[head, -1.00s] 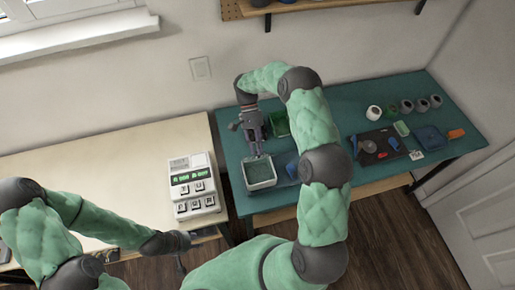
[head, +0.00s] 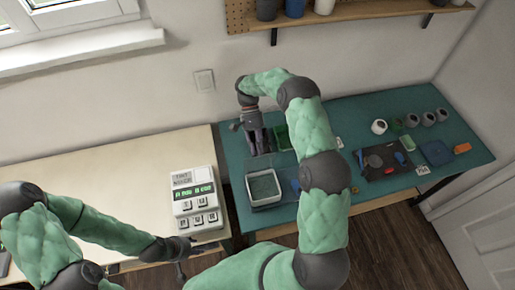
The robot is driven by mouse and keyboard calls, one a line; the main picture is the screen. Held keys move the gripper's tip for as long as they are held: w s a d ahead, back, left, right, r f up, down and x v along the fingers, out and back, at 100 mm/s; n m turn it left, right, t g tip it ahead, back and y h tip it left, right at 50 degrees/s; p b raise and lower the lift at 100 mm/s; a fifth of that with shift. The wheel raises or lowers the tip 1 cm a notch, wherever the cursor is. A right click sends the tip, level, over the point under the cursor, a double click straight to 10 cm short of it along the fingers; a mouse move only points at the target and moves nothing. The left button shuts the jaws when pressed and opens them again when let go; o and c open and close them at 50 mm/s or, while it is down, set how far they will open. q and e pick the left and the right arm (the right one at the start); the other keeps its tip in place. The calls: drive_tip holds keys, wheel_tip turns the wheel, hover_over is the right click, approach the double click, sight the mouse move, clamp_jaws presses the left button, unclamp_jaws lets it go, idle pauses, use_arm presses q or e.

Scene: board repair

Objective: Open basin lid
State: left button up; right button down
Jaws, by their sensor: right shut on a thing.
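The basin (head: 249,190) is a small white rectangular tub with a grey-green inside, on the teal table. Its top looks uncovered. A faint clear panel, which looks like the lid (head: 285,160), shows just behind its back edge. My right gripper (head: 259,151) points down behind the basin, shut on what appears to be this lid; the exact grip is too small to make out. My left gripper (head: 186,250) is low at the front edge of the pale table, away from the basin; its fingers are too unclear to judge.
A white keypad device (head: 195,200) stands left of the basin. A green container (head: 282,136) is close behind it. A dark mat with tools (head: 385,160), a blue tray (head: 437,152) and several small jars (head: 428,118) are to the right. My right forearm hangs over the teal table.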

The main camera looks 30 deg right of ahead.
drive_tip(key=shift+s+f, duration=0.15)
drive_tip(key=shift+f, duration=0.7)
drive_tip(key=c, duration=1.1)
unclamp_jaws()
drive_tip(key=shift+o, duration=0.2)
drive_tip(key=shift+w, duration=0.25)
drive_tip(key=shift+r, duration=0.1)
drive_tip(key=shift+w+d+r, duration=0.1)
drive_tip(key=v, duration=1.2)
